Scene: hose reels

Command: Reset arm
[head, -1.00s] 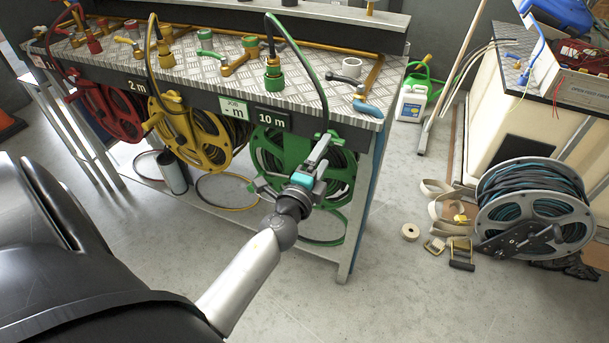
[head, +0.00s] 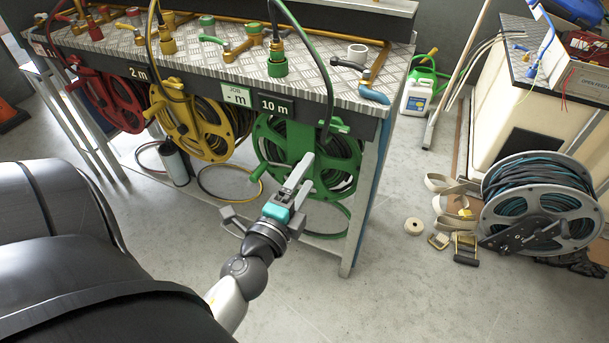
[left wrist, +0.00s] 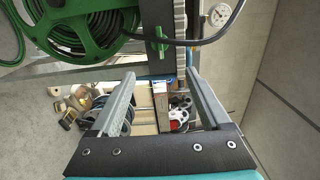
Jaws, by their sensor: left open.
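My left gripper (head: 266,193) is open and empty in front of the green hose reel (head: 275,138), apart from it. In the left wrist view its two grey fingers stand wide apart with nothing between them (left wrist: 160,78). The green reel shows at the upper left there (left wrist: 75,28), with a green handle (left wrist: 158,40) right of it. In the head view one finger covers part of the reel's lower front. My right gripper is not in view.
A metal-topped bench (head: 215,62) carries red, yellow and green fittings. A yellow reel (head: 205,128) and a red reel (head: 112,98) hang under it. A grey hose reel (head: 540,205), straps and a tape roll (head: 414,226) lie at right. The middle floor is clear.

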